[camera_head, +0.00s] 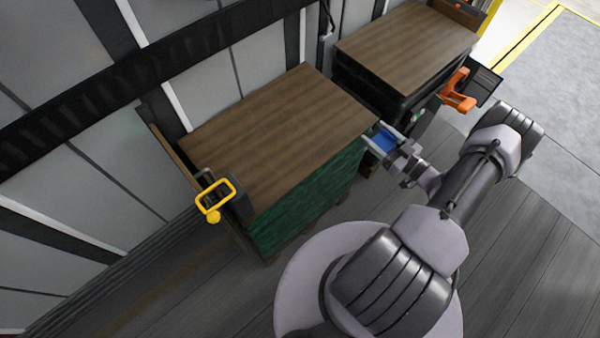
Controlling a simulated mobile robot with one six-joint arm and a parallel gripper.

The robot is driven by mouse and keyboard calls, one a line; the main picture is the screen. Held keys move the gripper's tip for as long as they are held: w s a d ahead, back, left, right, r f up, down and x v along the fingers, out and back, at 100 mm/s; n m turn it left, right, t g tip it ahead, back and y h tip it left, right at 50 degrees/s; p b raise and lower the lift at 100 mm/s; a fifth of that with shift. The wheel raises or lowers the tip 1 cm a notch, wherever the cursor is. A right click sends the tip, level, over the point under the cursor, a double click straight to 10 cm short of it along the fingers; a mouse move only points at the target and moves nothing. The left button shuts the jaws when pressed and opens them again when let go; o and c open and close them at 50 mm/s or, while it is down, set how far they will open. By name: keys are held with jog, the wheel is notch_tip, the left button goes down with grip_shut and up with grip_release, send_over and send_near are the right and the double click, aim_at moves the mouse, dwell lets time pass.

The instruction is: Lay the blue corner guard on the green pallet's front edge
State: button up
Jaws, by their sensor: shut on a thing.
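The green pallet load (308,200) has a brown wooden top (280,130) and stands left of centre against the wall. The blue corner guard (384,141) is a small blue piece at the right corner of this load. My gripper (388,146) is shut on the corner guard, beside the load's right corner. From this angle I cannot tell whether the guard touches the load. The fingertips and part of the guard are small and partly hidden.
A second load with a brown top (410,45) and black sides stands behind to the right. An orange handle-shaped item (458,92) sits at its right side. A yellow-framed item (215,197) is at the green load's left corner. Grey floor (510,250) is clear at the lower right.

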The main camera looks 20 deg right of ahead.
jog(key=b, duration=0.2)
send_over(322, 147)
jog(key=shift+s+d+f, duration=0.1)
jog(key=shift+d+f, duration=0.1)
jog(key=shift+f, duration=0.65)
jog(key=f+b, duration=0.2)
jog(key=f, duration=0.1)
jog(key=shift+a+f, duration=0.2)
jog(key=shift+f, duration=0.05)
jog(key=shift+f+b, duration=0.45)
jog(key=shift+f, duration=0.05)
jog(key=shift+f, duration=0.15)
jog(key=o, duration=1.4)
